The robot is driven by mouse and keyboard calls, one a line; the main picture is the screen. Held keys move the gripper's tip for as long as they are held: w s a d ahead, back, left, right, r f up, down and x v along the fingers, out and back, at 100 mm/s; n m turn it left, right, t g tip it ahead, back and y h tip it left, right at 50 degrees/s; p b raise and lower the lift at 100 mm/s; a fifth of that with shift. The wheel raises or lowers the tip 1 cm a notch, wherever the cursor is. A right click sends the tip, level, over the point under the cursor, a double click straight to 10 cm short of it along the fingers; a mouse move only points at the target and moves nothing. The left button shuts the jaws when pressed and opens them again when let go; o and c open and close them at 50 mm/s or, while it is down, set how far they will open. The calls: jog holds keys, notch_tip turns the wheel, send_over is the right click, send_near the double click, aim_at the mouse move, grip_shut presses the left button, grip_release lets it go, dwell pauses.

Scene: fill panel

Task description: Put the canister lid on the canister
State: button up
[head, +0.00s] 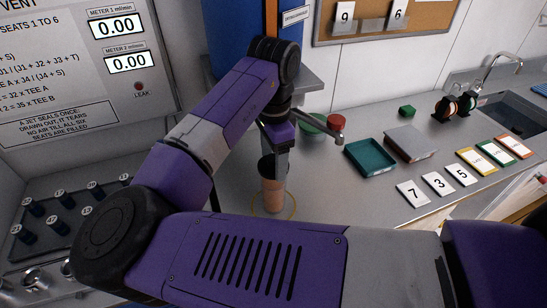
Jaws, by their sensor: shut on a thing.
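The canister (272,196) is an orange-brown upright cylinder on the grey counter, inside a thin yellow ring marking. My gripper (280,163) points down at its top and hides part of it. A dark piece (265,166), which looks like the canister lid, is at the canister's top between my fingers. My gripper is shut on it. I cannot tell whether the lid is seated or held just above the rim.
A green round piece (313,125) and a red one (336,122) lie behind, near a metal spout. To the right are a teal tray (369,157), a grey block (409,143) and number cards (437,183). A meter panel (70,60) stands left.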

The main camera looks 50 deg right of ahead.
aim_at(274, 158)
jog(key=shift+f, duration=0.5)
jog(key=o, duration=1.4)
jog(key=shift+c, duration=0.2)
notch_tip(274, 158, up, 13)
jog(key=b, duration=0.1)
